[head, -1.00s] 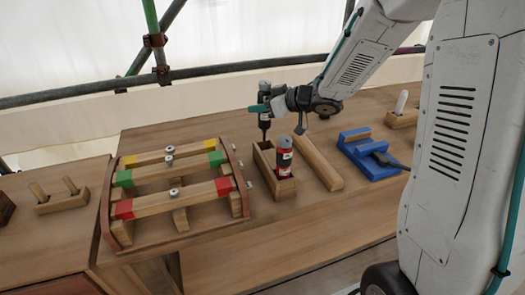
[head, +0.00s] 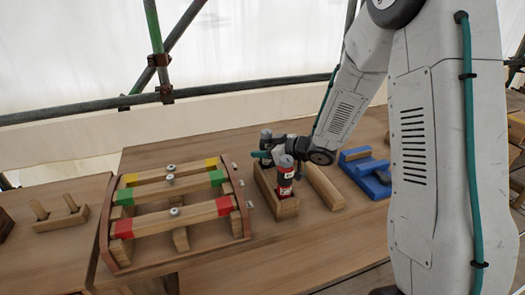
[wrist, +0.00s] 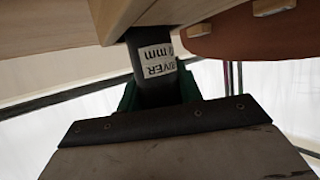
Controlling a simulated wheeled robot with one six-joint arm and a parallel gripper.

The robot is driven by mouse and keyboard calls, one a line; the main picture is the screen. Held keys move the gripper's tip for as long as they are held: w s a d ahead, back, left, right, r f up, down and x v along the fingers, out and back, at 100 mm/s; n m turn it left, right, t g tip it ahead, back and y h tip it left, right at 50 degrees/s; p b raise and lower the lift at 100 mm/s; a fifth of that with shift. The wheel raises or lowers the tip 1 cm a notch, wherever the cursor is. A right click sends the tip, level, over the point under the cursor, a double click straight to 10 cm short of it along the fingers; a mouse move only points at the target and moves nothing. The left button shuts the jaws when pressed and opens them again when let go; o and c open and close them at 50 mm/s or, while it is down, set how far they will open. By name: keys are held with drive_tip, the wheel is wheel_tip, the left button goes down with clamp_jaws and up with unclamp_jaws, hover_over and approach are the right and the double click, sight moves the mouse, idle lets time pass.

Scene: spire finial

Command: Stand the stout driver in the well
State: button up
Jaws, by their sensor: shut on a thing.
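The wooden well box (head: 289,209) stands on the bench, right of the striped rack. A dark grey driver (head: 266,133) is upright at the box's far end, its lower part hidden by the box and the other driver. My gripper (head: 264,154) is shut on this driver's handle, just above the box. In the wrist view the dark handle (wrist: 150,88) with a white label sits between my gripper's green pads (wrist: 157,95). The label partly reads "DRIVER" and "mm". I cannot tell whether the held driver's tip touches the floor.
The rack (head: 166,227) with red, green and yellow banded bars is close on the left. A loose wooden bar (head: 324,187) and a blue fixture (head: 364,176) are on the right. A pegged block (head: 61,220) is far left. The bench's front is clear.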

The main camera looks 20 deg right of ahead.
drive_tip(key=o, duration=1.2)
drive_tip(key=shift+f, duration=0.1)
drive_tip(key=shift+r, duration=0.25)
drive_tip(key=s+d+r+m+g+h, duration=0.1)
drive_tip(key=s+d+r+m+h, duration=0.4)
drive_tip(key=s+d+r+h, duration=0.75)
drive_tip(key=s+a+r+m+g+y, duration=0.1)
drive_tip(key=s+a+g, duration=0.1)
drive_tip(key=s, duration=0.6)
drive_tip(key=s+a+r+g+y, duration=0.1)
drive_tip(key=s+a+g+y, duration=0.1)
drive_tip(key=s, duration=0.7)
drive_tip(key=s+a+m+g+y, duration=0.1)
drive_tip(key=s+a+g, duration=0.3)
drive_tip(key=s, duration=0.5)
drive_tip(key=shift+s+a+r+m, duration=0.15)
drive_tip(key=shift+a+r, duration=0.05)
drive_tip(key=shift+a, duration=0.3)
drive_tip(key=shift+s+a+r+m, duration=0.1)
drive_tip(key=shift+a+r+m, duration=0.1)
drive_tip(key=shift+a, duration=0.3)
